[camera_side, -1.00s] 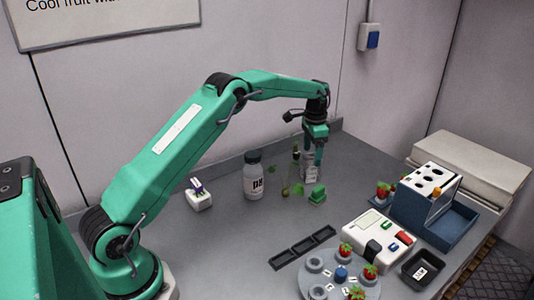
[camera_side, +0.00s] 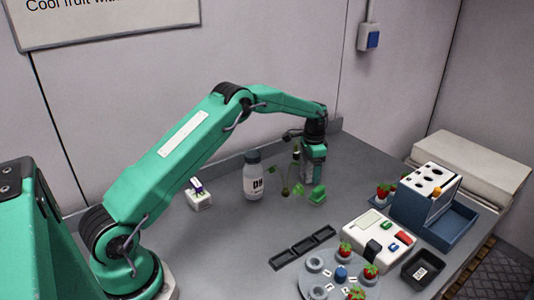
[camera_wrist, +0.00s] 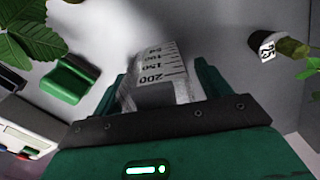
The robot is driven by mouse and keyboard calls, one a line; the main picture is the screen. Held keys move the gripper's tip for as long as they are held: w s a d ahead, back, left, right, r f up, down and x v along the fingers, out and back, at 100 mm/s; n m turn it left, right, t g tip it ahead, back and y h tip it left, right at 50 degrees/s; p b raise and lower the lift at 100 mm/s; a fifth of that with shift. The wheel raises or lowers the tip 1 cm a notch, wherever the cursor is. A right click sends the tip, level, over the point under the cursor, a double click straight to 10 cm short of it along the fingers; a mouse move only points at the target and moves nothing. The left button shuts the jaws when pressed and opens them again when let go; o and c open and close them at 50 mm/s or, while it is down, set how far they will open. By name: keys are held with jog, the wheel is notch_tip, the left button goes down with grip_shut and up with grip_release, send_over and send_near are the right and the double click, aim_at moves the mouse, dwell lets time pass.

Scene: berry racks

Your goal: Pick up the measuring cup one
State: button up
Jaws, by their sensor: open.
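The measuring cup (camera_wrist: 158,62) is clear with dark graduation marks, including 150 and 200. In the wrist view it stands between the two green fingers of my gripper (camera_wrist: 160,88). The fingers are open, one on each side of it; I cannot tell if either touches it. In the side view my gripper (camera_side: 313,168) points down at the back of the bench and hides most of the cup.
A green block (camera_side: 317,194) and a small plant (camera_side: 285,182) stand close to my gripper. A white pH bottle (camera_side: 253,183) is to its left. Black trays (camera_side: 302,247), a strawberry carousel (camera_side: 340,278) and a white device (camera_side: 378,238) lie nearer the front.

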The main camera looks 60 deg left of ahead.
jog(key=shift+f, duration=0.1)
dwell(0.4)
jog(key=c, duration=1.1)
jog(key=shift+o, duration=0.2)
jog(key=shift+r, duration=0.2)
jog(key=shift+r, duration=0.55)
jog(key=r, duration=0.3)
jog(key=shift+d, duration=0.2)
jog(key=s+d+r, duration=0.4)
jog(key=d+r, duration=0.2)
jog(key=d, duration=0.4)
jog(key=shift+d+r, duration=0.25)
jog(key=shift+d, duration=0.05)
